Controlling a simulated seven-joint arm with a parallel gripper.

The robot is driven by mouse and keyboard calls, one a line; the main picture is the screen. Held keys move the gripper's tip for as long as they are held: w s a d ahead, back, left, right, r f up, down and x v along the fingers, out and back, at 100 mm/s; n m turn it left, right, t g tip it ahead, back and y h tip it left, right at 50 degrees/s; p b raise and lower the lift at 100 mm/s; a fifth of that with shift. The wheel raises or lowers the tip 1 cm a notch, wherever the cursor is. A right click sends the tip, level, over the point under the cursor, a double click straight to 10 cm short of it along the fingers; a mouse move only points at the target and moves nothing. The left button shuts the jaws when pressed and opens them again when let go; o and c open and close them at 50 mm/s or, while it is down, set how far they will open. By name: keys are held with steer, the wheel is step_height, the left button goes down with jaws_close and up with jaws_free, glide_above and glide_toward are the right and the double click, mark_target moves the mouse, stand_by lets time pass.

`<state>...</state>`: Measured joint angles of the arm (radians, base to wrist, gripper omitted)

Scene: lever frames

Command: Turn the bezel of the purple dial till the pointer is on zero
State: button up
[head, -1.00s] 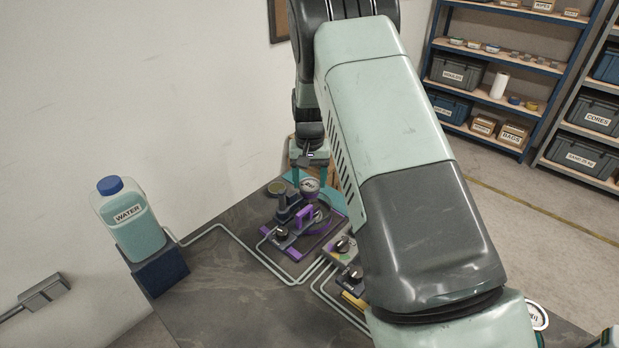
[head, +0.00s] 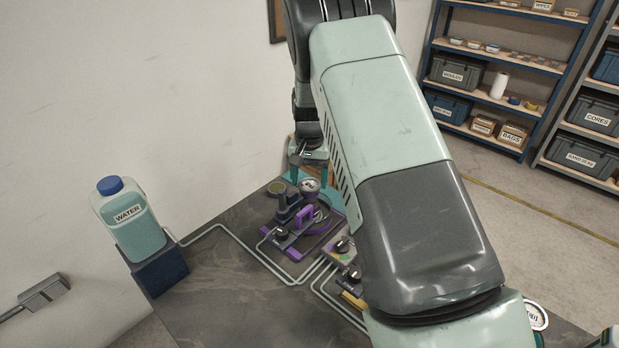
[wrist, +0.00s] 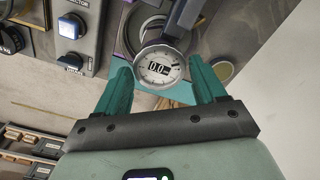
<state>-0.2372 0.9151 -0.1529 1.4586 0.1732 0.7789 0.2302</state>
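The dial (head: 309,186) is a small round gauge with a pale face at the far end of a purple-trimmed fixture (head: 328,226). In the wrist view the dial (wrist: 158,70) has a grey rim, a ring of marks and a small window that seems to read 0.0. The pointer is too small to make out surely. My gripper (wrist: 158,66) is open, with one teal finger on each side of the dial and visible gaps to its rim. In the head view my gripper (head: 308,172) is over the dial, partly covering its surroundings.
A purple handle (head: 306,217) and a dark post (head: 288,203) stand close to the dial. A water bottle (head: 128,225) stands at left, with pipes along the bench. Bare bench lies in front.

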step_height(320, 180, up, 11)
stand_by(0.8)
steer(key=shift+f, duration=0.1)
step_height(320, 180, up, 12)
steer(key=t, duration=0.2)
glide_above(310, 184)
steer(key=s+d, duration=0.3)
steer(key=s, duration=0.4)
steer(key=s+d+r+n+t, duration=0.1)
steer(key=s+d+r, duration=0.1)
steer(key=s+r, duration=0.6)
steer(key=s+d+n+t, duration=0.1)
steer(key=s+d+t, duration=0.1)
steer(key=s, duration=1.8)
steer(key=shift+s+d+n+t, duration=0.2)
steer(key=shift+s+n+t, duration=0.1)
steer(key=shift+s+n, duration=0.1)
